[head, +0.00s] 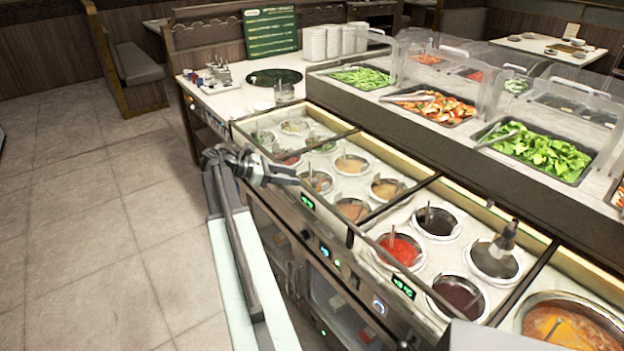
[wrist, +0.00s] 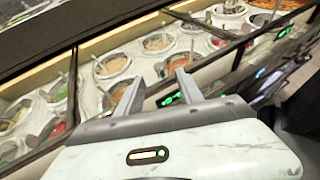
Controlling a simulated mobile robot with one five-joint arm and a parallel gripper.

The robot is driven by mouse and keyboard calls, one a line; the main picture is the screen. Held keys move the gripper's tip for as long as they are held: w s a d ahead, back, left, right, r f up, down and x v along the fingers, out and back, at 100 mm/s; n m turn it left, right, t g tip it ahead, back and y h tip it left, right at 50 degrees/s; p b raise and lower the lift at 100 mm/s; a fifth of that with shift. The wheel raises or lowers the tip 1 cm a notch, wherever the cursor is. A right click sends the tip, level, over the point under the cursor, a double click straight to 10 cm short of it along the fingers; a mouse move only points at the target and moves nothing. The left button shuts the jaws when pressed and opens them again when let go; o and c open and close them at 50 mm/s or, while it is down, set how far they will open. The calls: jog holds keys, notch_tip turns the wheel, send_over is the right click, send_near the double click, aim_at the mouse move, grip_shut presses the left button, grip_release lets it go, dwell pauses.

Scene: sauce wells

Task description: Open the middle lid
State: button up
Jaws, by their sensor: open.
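The sauce counter is split into sections by dark bars. The middle section (head: 329,196) holds several round wells of tan and orange sauce, which also show in the wrist view (wrist: 133,80). I cannot make out a separate lid there, or whether a clear one covers it. My gripper (head: 294,175) is open and empty at the counter's front edge, by the left part of the middle section. In the wrist view its two fingers (wrist: 160,84) are spread apart and point toward the section's front rim. I cannot tell if they touch it.
A section with red and dark sauces (head: 401,249) lies to the right, and a large orange soup pot (head: 570,325) beyond it. Salad trays (head: 535,147) under clear guards stand behind. Free tiled floor (head: 85,220) is at left.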

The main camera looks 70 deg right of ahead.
aim_at(311, 187)
jog(key=b+x, duration=0.3)
jog(key=x, duration=0.4)
jog(key=shift+s+d+f, duration=0.15)
jog(key=shift+s+f, duration=0.05)
jog(key=shift+f, duration=0.05)
jog(key=shift+c, duration=0.3)
grip_shut()
jog(key=shift+f, duration=0.1)
dwell(0.7)
